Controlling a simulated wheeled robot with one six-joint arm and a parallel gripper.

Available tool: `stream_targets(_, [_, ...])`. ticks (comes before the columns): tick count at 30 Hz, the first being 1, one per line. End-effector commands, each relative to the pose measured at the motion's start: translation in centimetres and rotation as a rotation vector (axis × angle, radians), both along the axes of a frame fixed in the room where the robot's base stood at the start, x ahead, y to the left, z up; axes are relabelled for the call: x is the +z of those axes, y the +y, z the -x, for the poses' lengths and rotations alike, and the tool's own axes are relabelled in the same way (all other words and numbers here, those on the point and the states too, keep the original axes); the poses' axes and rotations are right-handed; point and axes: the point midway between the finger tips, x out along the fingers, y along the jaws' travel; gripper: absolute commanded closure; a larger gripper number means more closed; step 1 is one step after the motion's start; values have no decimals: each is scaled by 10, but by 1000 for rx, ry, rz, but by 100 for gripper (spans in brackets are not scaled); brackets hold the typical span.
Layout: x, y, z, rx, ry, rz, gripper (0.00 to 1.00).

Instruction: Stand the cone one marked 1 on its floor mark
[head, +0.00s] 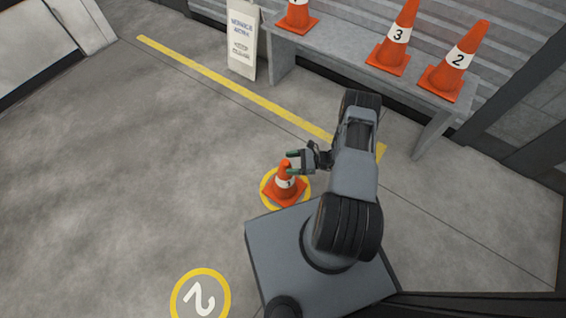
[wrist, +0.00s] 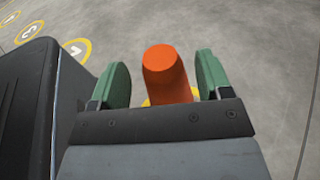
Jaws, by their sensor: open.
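The orange cone with a white band (head: 284,194) stands upright on the floor inside a yellow ring mark (head: 265,200). The band seems to carry a 1, partly hidden. My gripper (head: 291,163) is at the cone's top, its green fingers on either side of it. In the wrist view the cone's orange tip (wrist: 166,72) is between the two open fingers of my gripper (wrist: 164,82), with a gap on each side. A bit of the yellow ring (wrist: 150,102) shows beside the cone; its number is hidden.
A grey bench (head: 335,58) at the back holds cone 3 (head: 396,40), cone 2 (head: 455,65) and another cone (head: 297,15). A floor mark 2 (head: 200,298) lies at the front. A sign (head: 242,40) stands by the bench. A yellow line crosses the floor; the left floor is clear.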

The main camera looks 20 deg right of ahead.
Motion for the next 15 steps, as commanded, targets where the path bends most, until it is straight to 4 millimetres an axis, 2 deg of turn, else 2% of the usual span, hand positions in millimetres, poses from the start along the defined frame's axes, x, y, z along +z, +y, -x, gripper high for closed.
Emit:
stream_targets(1, [3,-11,3,-6,-3,1,29])
stream_targets(6, [7,-40,13,-4,-2,2,29])
stream_targets(15, [14,-70,22,8,-4,7,29])
